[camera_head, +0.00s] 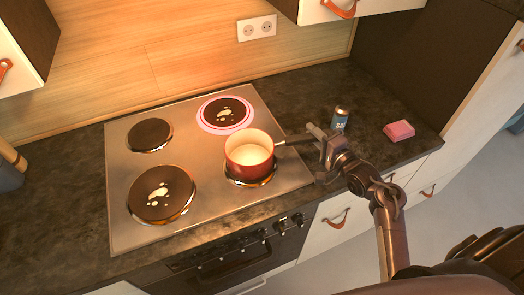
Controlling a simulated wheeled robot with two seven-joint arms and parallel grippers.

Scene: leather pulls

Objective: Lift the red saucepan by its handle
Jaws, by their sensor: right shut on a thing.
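The red saucepan (249,163) has a cream inside and sits upright over the front right burner of the steel hob. Its dark handle (294,139) points right, toward my right gripper. My right gripper (318,138) is shut on the handle's outer end, and its fingers hide that end. I cannot tell whether the pan's base touches the burner. My left gripper is not in view.
The back right burner (226,113) has a glowing pink ring. A small can (340,119) stands just behind my right gripper, and a pink sponge (399,131) lies farther right.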

